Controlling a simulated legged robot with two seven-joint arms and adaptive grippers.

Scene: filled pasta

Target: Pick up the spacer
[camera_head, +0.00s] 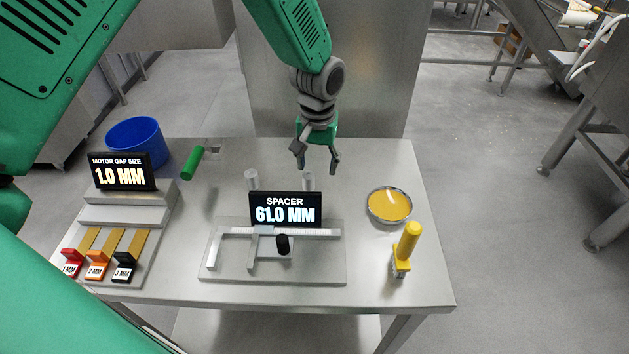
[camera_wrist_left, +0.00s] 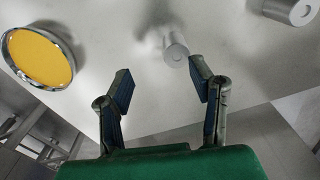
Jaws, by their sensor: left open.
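Two small grey metal cylinders, likely spacers, stand on the table behind the black "SPACER 61.0 MM" display (camera_head: 285,209). The right-hand cylinder (camera_head: 308,181) also shows in the left wrist view (camera_wrist_left: 175,50), just beyond and between the fingertips. The left-hand cylinder (camera_head: 251,179) is at the upper right of the wrist view (camera_wrist_left: 290,10). My left gripper (camera_head: 316,168) is open and empty, pointing down above and behind the right-hand cylinder, not touching it. It also shows open in the wrist view (camera_wrist_left: 164,88). My right gripper is not in view.
A caliper (camera_head: 284,233) lies on a grey plate in front of the cylinders. A dish with yellow contents (camera_head: 390,205) and a yellow-handled tool (camera_head: 408,244) are at right. A green cylinder (camera_head: 194,163), blue bin (camera_head: 137,140) and stepped gauge stand (camera_head: 125,211) are at left.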

